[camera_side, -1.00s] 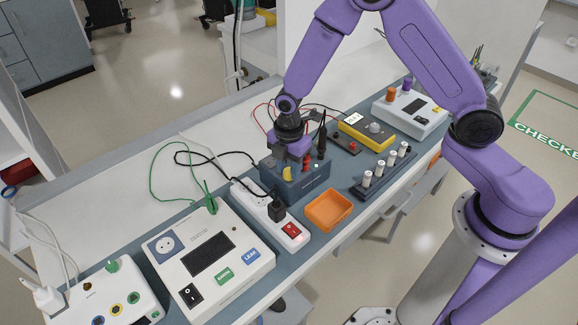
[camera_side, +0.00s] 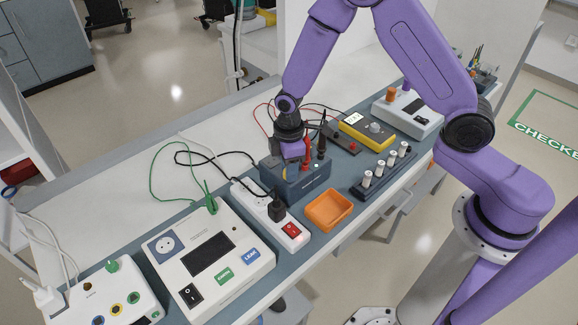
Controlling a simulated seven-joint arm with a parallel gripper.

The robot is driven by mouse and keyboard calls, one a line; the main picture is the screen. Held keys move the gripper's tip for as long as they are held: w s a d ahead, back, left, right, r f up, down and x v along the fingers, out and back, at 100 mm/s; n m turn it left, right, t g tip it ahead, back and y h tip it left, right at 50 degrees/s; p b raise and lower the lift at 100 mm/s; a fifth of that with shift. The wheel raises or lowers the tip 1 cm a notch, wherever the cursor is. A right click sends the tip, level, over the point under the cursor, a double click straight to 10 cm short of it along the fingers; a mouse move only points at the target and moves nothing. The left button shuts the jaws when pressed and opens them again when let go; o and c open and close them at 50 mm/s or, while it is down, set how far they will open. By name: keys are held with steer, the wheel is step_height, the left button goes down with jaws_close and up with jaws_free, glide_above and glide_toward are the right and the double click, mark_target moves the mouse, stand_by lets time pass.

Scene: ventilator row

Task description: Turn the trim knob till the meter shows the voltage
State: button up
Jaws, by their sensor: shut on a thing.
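The dark blue-grey supply box (camera_side: 305,181) stands mid-bench, with red and black probes (camera_side: 307,153) upright at its top. My gripper (camera_side: 291,166) points down onto the left part of the box top. It is shut on the trim knob, which is mostly hidden by the fingers. The yellow meter (camera_side: 367,135) lies to the right behind the box. Its small display (camera_side: 354,118) is lit, but the digits are too small to read. A grey dial (camera_side: 375,127) sits on the meter's face.
An orange tray (camera_side: 328,209) and a white power strip (camera_side: 262,207) with a red switch lie in front of the box. A rack of white cylinders (camera_side: 384,169) stands right. A white tester (camera_side: 208,252) stands left. Red, black and green leads loop behind.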

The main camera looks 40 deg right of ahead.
steer(key=shift+m, duration=0.5)
steer(key=o, duration=1)
steer(key=shift+o, duration=0.2)
steer(key=shift+r, duration=0.15)
step_height(320, 180, up, 17)
steer(key=shift+r, duration=0.1)
steer(key=s+d, duration=0.3)
steer(key=s, duration=1)
steer(key=s+d+r, duration=0.1)
steer(key=s+d, duration=0.3)
steer(key=s, duration=1)
steer(key=shift+r+n, duration=0.3)
